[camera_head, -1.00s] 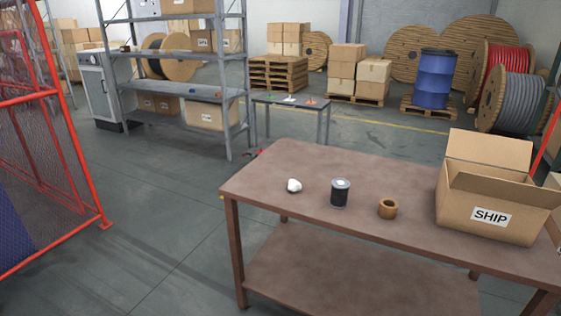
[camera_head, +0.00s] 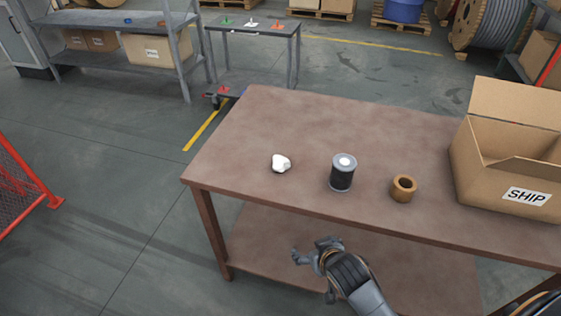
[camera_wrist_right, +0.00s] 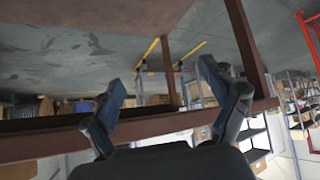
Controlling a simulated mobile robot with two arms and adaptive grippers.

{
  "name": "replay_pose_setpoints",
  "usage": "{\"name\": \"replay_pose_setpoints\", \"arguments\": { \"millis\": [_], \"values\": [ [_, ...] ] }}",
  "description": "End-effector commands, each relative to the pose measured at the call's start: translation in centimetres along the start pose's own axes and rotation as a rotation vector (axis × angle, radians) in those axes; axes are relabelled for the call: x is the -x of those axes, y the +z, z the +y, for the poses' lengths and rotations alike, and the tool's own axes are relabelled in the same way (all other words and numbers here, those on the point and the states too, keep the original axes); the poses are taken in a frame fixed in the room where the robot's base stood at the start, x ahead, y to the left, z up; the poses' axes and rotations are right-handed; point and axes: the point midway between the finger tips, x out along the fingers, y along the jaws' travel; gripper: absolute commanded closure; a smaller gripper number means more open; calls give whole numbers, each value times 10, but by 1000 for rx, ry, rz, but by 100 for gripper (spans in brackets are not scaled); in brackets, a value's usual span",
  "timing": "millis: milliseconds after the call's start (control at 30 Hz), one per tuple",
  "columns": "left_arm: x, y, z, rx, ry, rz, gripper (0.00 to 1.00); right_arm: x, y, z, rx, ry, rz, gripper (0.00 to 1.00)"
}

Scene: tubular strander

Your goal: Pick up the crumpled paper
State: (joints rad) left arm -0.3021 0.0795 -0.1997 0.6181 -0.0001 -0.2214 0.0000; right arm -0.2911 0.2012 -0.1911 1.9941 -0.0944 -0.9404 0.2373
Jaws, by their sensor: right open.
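The crumpled paper (camera_head: 281,163) is a small white lump on the brown table (camera_head: 240,135), left of a dark can. My right gripper (camera_head: 312,257) is in front of the table's front edge, below and nearer than the paper in the head view. It is open, and nothing shows between its fingers. In the right wrist view the two fingers of my right gripper (camera_wrist_right: 168,92) are spread apart, with the table's edge across the picture behind them. The paper cannot be made out in the wrist view. My left gripper is not in view.
A dark can with a pale lid (camera_head: 342,172) and a tan ring-shaped piece (camera_head: 403,188) stand right of the paper. An open SHIP box (camera_head: 480,175) is at the table's right. A red mesh fence (camera_head: 20,190) is at left. Table space around the paper is clear.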

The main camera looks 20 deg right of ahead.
Motion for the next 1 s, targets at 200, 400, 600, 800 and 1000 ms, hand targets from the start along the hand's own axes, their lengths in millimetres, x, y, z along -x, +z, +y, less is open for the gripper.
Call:
{"name": "replay_pose_setpoints", "arguments": {
  "millis": [200,400,600,800,1000],
  "values": [
    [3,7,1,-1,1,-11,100,51,-73,4,-31,8,142,14],
    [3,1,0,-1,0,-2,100,41,-133,8,-53,-3,329,14],
    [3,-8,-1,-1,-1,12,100,32,-163,8,-61,-18,420,14],
    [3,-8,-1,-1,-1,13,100,-1,-180,8,-63,-19,425,14],
    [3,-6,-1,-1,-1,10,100,-32,-193,7,-62,-19,423,14]
  ]
}}
